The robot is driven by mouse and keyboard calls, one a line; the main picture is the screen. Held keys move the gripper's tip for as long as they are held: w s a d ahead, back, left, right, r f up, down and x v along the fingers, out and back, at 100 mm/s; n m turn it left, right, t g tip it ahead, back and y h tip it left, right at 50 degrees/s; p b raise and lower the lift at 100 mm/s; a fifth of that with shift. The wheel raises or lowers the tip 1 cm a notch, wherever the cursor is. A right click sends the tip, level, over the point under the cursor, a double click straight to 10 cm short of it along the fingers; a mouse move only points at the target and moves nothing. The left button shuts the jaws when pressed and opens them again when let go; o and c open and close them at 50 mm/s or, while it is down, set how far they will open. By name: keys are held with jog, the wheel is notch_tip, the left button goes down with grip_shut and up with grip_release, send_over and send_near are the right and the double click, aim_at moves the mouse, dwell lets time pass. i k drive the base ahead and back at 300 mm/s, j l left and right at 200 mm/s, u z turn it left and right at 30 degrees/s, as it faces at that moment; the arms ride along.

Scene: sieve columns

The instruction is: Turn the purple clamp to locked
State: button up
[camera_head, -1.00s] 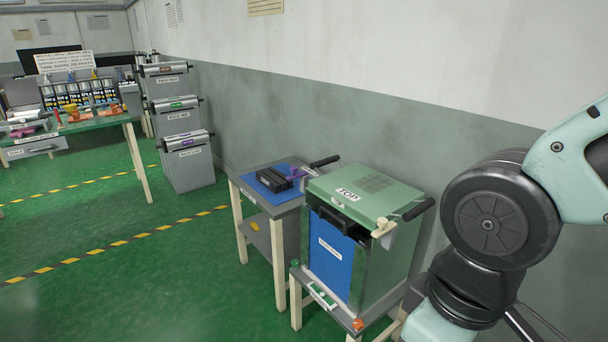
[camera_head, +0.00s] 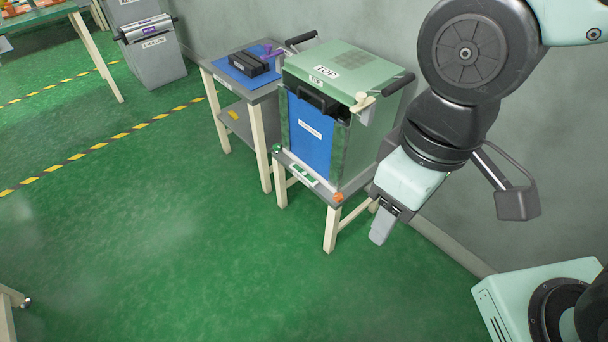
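The purple clamp (camera_head: 269,49) is a small purple piece at the far left side of the green-topped box, near a black handle bar (camera_head: 303,38). It is partly hidden and too small to tell how it is turned. The box (camera_head: 340,68) has a lid marked TOP and a blue front panel. A cream clamp (camera_head: 363,101) sits at its right front corner. My gripper (camera_head: 380,232) hangs pointing down to the right of the box's stand, well apart from the purple clamp. Its fingers look close together, but I cannot tell whether they are open or shut.
A grey side table (camera_head: 267,90) with a blue mat and a black device (camera_head: 249,64) stands left of the box. The box rests on a low stand (camera_head: 332,216). A wall runs behind. The green floor in front is clear, with striped tape at left.

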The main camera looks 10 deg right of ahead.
aim_at(268, 48)
jog(key=i+j, duration=0.15)
jog(key=i, duration=1.2)
jog(key=j+u, duration=0.05)
